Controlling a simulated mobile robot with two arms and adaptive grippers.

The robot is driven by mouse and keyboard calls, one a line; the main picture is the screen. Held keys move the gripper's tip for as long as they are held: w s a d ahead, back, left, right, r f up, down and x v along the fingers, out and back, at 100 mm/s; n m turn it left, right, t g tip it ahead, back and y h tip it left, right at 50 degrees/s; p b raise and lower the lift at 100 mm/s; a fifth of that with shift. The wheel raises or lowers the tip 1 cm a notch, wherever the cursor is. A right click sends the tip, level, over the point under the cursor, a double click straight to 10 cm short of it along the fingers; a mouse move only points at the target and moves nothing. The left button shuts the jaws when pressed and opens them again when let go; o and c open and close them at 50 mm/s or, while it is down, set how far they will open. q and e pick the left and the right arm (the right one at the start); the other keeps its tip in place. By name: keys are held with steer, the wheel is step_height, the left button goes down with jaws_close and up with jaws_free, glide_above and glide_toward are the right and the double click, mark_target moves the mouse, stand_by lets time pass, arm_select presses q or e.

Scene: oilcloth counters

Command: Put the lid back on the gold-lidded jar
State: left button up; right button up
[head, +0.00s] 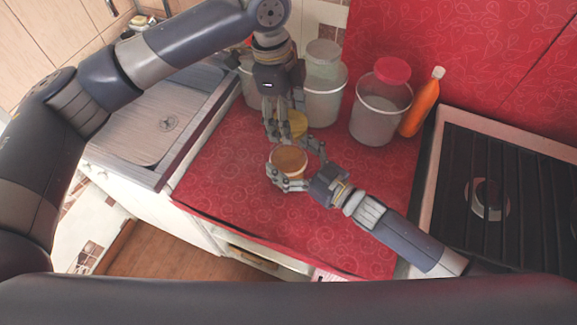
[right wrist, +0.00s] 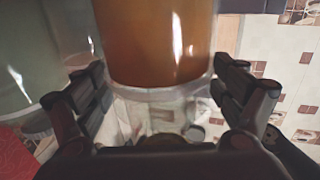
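The open jar (head: 288,160) with amber-brown contents stands out near the middle of the red counter in the head view. It fills the upper middle of the right wrist view (right wrist: 160,45). My right gripper (head: 298,168) comes from the lower right with its fingers on both sides of the jar, closed around it. The gold lid (head: 294,124) is just above and behind the jar's mouth, apart from it. My left gripper (head: 284,122) points down from above, with its fingers around the lid. The lid is partly hidden by these fingers.
Behind stand a pale-lidded jar (head: 323,97), a red-lidded jar (head: 378,115) and a partly hidden jar (head: 247,85). An orange bottle (head: 420,105) leans right of them. A sink (head: 150,125) is left and a stove (head: 500,190) right. The red counter (head: 235,210) is clear in front.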

steer(key=c, duration=1.1)
arm_select(q)
steer(key=shift+f, duration=2.55)
arm_select(e)
steer(key=shift+o, duration=0.2)
arm_select(q)
steer(key=shift+f, duration=0.85)
steer(key=shift+f, duration=0.55)
arm_select(e)
steer(key=c, duration=0.6)
arm_select(q)
steer(key=m+y, duration=0.1)
steer(key=m, duration=0.8)
steer(key=m+y, duration=0.1)
steer(key=m, duration=0.7)
steer(key=m+y, duration=0.1)
steer(key=m, duration=0.8)
steer(key=shift+w+d+m, duration=0.1)
steer(key=shift+d+m, duration=0.15)
steer(key=shift+m, duration=0.05)
